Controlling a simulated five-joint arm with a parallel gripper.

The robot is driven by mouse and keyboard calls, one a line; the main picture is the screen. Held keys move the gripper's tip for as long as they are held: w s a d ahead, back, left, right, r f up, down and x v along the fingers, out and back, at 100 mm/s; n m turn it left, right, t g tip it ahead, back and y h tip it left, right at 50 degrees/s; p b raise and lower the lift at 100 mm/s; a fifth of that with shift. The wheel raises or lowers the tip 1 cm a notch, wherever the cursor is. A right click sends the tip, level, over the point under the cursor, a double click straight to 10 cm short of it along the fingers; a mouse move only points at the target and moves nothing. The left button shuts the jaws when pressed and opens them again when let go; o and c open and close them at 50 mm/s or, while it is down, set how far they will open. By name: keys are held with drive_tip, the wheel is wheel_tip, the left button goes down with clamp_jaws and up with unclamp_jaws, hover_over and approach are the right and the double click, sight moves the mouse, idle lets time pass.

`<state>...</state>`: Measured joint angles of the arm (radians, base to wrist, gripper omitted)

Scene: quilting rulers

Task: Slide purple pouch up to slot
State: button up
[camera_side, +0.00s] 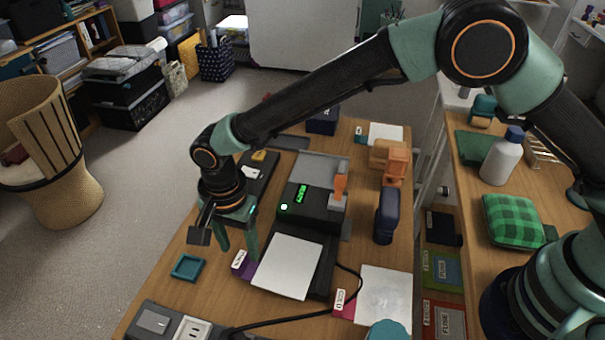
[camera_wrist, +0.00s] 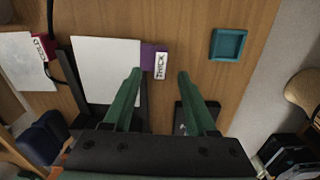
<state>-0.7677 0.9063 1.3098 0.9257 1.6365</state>
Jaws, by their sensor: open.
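The purple pouch shows as a white sheet (camera_side: 288,267) with a purple end (camera_side: 245,273) and a white tag. It lies flat on a black bed in front of the black machine (camera_side: 312,208), which has a green display. In the wrist view its purple end (camera_wrist: 152,52) carries a tag reading THICK, and its white sheet (camera_wrist: 100,65) is left of the fingers. My gripper (camera_side: 238,252) is open and empty, pointing down near the purple end. In the wrist view the fingertips (camera_wrist: 160,73) stand either side of the tag. The machine's slot cannot be made out.
A pink-ended white sheet (camera_side: 382,297) lies to the right, with a black cable between. A teal square tray (camera_side: 187,267) sits at the left. A dark blue object (camera_side: 387,216) and orange blocks (camera_side: 391,160) stand right of the machine. A switch box (camera_side: 165,322) is at the front.

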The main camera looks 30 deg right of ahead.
drive_tip(key=shift+f, duration=1.45)
clamp_jaws()
drive_tip(key=shift+r, duration=0.1)
wheel_tip(320, 180, up, 20)
drive_tip(key=c, duration=0.7)
unclamp_jaws()
clamp_jaws()
drive_tip(key=shift+n, duration=0.5)
drive_tip(key=s+a+f, duration=0.1)
drive_tip(key=f, duration=0.5)
drive_tip(key=s+a+f, duration=0.2)
drive_tip(key=f, duration=0.5)
drive_tip(key=s+a+f, duration=0.1)
drive_tip(key=s+f, duration=0.1)
drive_tip(key=f, duration=0.5)
drive_tip(key=shift+s+a, duration=0.1)
drive_tip(key=shift+a, duration=0.3)
